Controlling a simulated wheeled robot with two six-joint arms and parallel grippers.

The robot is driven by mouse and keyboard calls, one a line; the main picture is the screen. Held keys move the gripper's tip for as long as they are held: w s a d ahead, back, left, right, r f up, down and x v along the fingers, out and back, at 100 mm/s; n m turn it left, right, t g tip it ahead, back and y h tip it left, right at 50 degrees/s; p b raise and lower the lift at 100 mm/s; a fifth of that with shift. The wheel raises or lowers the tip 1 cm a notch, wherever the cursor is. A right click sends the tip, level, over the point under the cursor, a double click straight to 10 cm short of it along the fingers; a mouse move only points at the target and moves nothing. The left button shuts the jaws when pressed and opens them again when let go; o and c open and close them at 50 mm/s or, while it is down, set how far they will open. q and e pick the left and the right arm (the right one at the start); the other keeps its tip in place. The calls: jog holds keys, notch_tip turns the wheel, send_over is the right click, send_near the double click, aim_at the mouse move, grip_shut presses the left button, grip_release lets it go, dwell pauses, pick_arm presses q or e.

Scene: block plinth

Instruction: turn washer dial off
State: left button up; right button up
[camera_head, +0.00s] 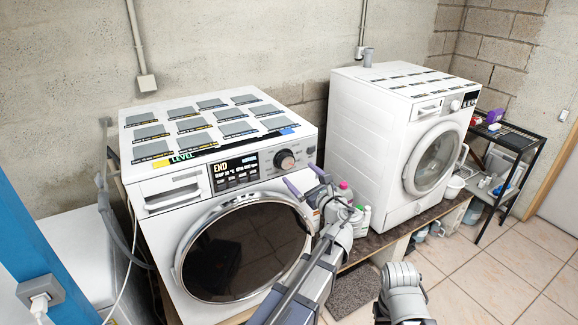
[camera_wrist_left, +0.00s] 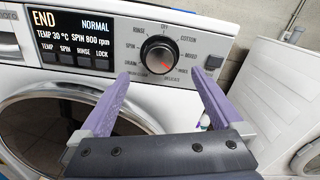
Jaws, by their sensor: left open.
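The washer dial (camera_head: 285,159) is a round dark knob with a silver rim on the front panel of the left washer (camera_head: 160,225). In the left wrist view the dial (camera_wrist_left: 158,56) has a red mark pointing to the lower right, toward the mixed and delicate labels. The OFF label (camera_wrist_left: 164,33) is above the dial. My left gripper (camera_head: 305,181) is open and empty, its purple fingers in front of the panel. In the left wrist view the fingertips (camera_wrist_left: 163,77) are left and right of and slightly below the dial, apart from it. My right gripper is not in view.
The lit display (camera_head: 236,170) reads END. The round door (camera_head: 245,250) below is shut. A second washer (camera_head: 395,140) stands to the right. Bottles (camera_head: 360,215) stand between them. A black rack (camera_head: 505,150) is at the far right. Open tiled floor (camera_head: 480,270) lies front right.

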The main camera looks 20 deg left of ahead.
aim_at(288, 163)
pick_arm(q)
jog(key=x, duration=0.7)
jog(key=shift+w+a, duration=0.2)
jog(key=shift+a, duration=0.1)
jog(key=c, duration=1.3)
